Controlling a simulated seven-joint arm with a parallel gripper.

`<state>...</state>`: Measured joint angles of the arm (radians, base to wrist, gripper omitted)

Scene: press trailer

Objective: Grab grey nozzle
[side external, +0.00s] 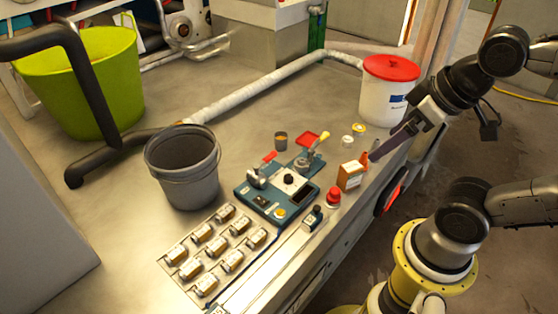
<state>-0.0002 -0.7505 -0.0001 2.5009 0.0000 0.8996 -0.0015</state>
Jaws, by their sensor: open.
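My gripper (374,157) reaches in from the right, its long grey fingers pointing down-left over the table's right edge. It is open, with nothing seen between the fingers. The fingertips are close to an orange nozzle-like tip (365,158) behind a small orange-and-white box (350,176); I cannot tell whether they touch. I cannot pick out a grey nozzle for certain. A small dark grey fitting (314,216) stands at the table's front right, left of and below the gripper. A blue press fixture (277,192) with red and yellow handles is at the middle.
A grey bucket (186,187), a white tub with red lid (389,88) and a green bin (82,82) stand around. A red button (333,196) is near the right edge. Several small canisters (218,244) lie in front.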

